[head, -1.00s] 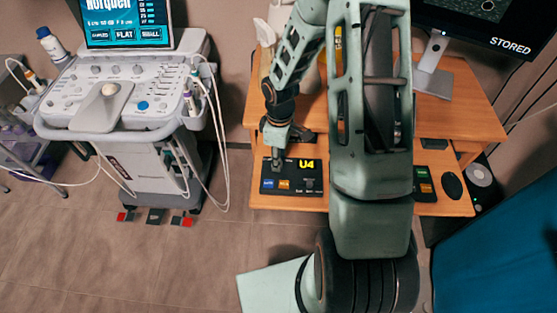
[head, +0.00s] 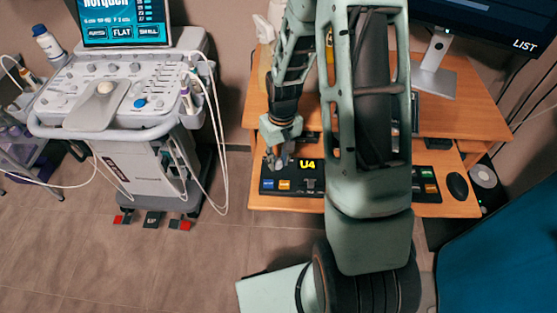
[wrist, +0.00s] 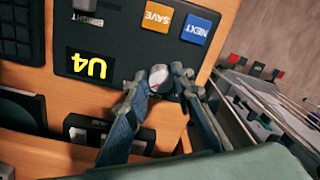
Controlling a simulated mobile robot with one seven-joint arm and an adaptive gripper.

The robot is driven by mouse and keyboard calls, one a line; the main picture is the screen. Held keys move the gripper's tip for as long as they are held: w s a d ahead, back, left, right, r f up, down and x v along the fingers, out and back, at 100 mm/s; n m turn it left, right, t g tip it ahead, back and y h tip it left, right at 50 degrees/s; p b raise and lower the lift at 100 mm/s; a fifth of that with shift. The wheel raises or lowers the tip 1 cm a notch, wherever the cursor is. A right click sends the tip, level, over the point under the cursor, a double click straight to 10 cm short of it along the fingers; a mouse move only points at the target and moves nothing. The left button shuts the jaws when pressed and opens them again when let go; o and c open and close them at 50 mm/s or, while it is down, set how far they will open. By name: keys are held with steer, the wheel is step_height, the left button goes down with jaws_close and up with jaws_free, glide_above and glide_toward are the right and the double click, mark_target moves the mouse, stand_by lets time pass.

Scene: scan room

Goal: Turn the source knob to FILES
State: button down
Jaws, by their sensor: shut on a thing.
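The dark control panel (head: 296,188) with a yellow "U4" label lies on the lower shelf of the wooden desk in the head view. It fills the upper left of the wrist view (wrist: 122,42), with an orange SAVE and a blue NEXT button. A small round knob (wrist: 160,76) with a pale top shows at the panel's edge between my fingertips. My gripper (wrist: 161,80) is shut on this knob, one finger on each side. In the head view my gripper (head: 277,160) is over the panel's left rear; the knob and its markings are hidden there.
The monitor (head: 490,25) at the upper right reads "LIST". Another dark keypad (head: 425,184) and a black mouse (head: 457,186) lie right of my arm. An ultrasound cart (head: 125,110) with hanging cables stands left of the desk.

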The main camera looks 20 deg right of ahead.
mark_target(280, 162)
steer(key=shift+m, duration=0.4)
steer(key=c, duration=1.7)
jaws_free()
steer(key=shift+o, duration=0.2)
steer(key=shift+r, duration=0.15)
step_height(280, 162, up, 12)
steer(key=shift+d, duration=0.25)
steer(key=shift+w, duration=0.1)
